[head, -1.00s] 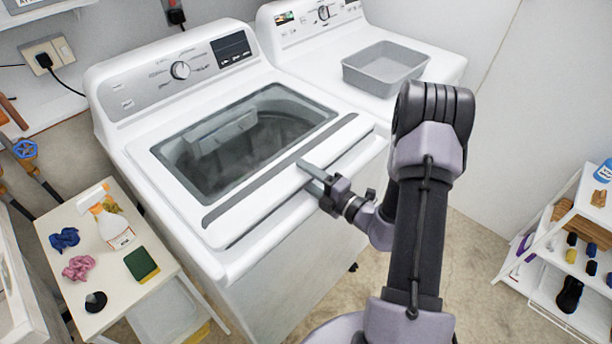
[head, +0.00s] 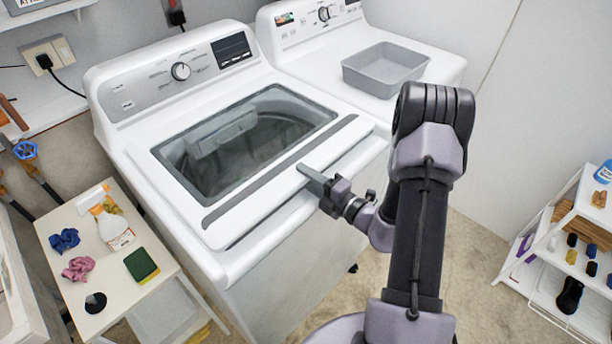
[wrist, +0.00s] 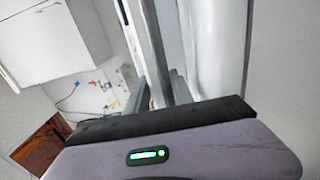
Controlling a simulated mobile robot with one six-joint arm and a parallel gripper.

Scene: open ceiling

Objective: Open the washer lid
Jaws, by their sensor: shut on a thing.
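The white top-load washer (head: 255,262) stands in the middle of the head view. Its lid (head: 222,236) has a dark glass window and a grey strip along the front; it lies flat or nearly flat over the tub. A narrow gap shows along its front edge. My gripper (head: 313,174) is at the middle of that front edge, shut on the lid. In the wrist view my fingers (wrist: 158,92) lie on either side of the lid's long edge (wrist: 152,45). The fingertips' exact contact is partly hidden.
A second white machine with a grey bin (head: 385,68) on it stands to the right. A small table (head: 75,205) with a spray bottle, cloths and a sponge is at the left. A shelf rack (head: 575,240) stands at the far right. Open floor lies in front.

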